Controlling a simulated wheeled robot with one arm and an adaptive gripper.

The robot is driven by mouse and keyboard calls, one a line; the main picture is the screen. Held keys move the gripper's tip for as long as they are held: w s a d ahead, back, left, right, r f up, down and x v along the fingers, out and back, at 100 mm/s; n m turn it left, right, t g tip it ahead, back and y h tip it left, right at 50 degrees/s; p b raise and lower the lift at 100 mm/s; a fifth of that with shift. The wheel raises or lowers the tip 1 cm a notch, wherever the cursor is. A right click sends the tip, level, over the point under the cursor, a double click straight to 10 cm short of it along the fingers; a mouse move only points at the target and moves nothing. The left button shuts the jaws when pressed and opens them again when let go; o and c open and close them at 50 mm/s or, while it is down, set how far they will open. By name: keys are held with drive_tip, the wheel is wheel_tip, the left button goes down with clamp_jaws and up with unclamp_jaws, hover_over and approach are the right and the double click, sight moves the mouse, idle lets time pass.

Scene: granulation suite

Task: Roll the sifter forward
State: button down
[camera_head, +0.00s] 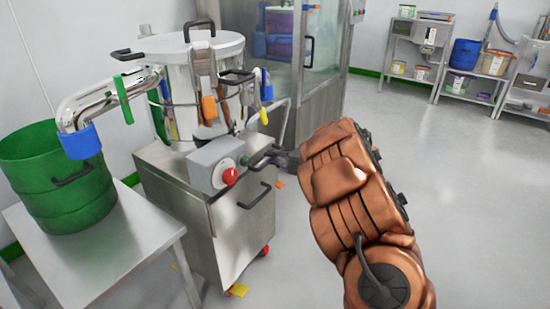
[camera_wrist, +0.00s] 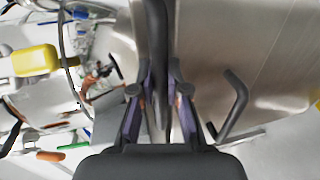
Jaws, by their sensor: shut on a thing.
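The sifter is a steel drum (camera_head: 178,84) with a lid and side pipe, mounted on a wheeled steel cabinet (camera_head: 172,184) with red casters. A grey control box (camera_head: 208,167) with a red button is on its near top edge. My gripper (camera_wrist: 158,92) is shut on a dark handle bar (camera_wrist: 156,45) at the cabinet's right side, with the bar between both fingers. In the head view my copper arm reaches in from the right, and the fingertips are small and partly hidden by it. The brushed steel cabinet panel (camera_wrist: 265,50) and another dark handle (camera_wrist: 236,105) show beside the grip.
A green drum (camera_head: 60,185) stands on a steel table (camera_head: 130,235) close left of the cabinet. A glass-fronted steel enclosure (camera_head: 318,80) stands behind. Shelves (camera_head: 464,86) with tubs line the far right wall. Grey floor (camera_head: 470,200) on the right is open.

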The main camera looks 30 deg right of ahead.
drive_tip(key=shift+s+d+f, duration=0.1)
drive_tip(key=shift+s+d, duration=0.05)
drive_tip(key=c, duration=1.4)
unclamp_jaws()
drive_tip(key=shift+s+d, duration=0.1)
drive_tip(key=shift+o, duration=1.2)
drive_tip(key=v, duration=1.2)
